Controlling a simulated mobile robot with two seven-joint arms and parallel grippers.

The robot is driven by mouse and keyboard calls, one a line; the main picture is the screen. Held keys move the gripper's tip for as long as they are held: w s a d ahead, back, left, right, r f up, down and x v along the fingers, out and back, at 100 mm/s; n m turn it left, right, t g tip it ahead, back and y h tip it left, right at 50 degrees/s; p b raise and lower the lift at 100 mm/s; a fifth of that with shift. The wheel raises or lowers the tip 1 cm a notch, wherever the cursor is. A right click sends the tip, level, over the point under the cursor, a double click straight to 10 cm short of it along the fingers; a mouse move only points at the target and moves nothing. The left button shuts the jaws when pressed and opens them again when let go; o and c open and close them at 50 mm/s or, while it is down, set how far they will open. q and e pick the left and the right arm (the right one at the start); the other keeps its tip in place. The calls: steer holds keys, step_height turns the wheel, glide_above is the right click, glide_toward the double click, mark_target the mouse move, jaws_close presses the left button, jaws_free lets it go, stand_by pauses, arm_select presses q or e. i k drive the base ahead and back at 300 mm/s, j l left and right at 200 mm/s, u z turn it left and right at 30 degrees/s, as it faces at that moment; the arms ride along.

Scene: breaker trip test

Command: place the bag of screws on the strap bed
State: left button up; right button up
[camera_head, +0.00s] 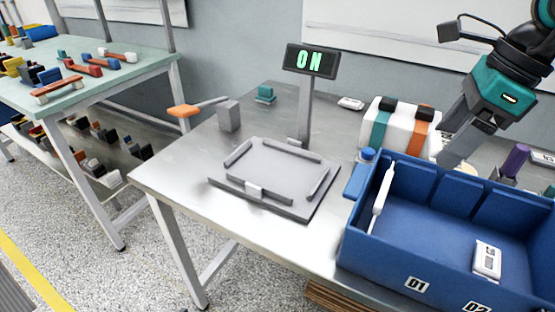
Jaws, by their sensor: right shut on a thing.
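A white padded block with a teal and an orange strap, which looks like the strap bed (407,116), stands on the metal table behind the blue bin. Black pieces sit on top of its straps. My right gripper (447,161) reaches down from the upper right, just right of this block and behind the bin's back wall. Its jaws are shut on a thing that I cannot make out. I cannot pick out the bag of screws anywhere. My left gripper is out of view.
The blue bin (400,250) fills the right front, with a white device (487,260) inside. A grey railed plate (285,178) lies mid-table before a display (312,61) reading ON. A grey block (229,116) and an orange-ended handle (184,111) are further left. The front-left tabletop is clear.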

mark_target(276, 171)
steer(key=i+j, duration=0.2)
steer(key=j, duration=0.2)
steer(key=i+j, duration=0.25)
steer(key=j, duration=0.15)
steer(key=i+j, duration=0.2)
steer(key=j, duration=0.2)
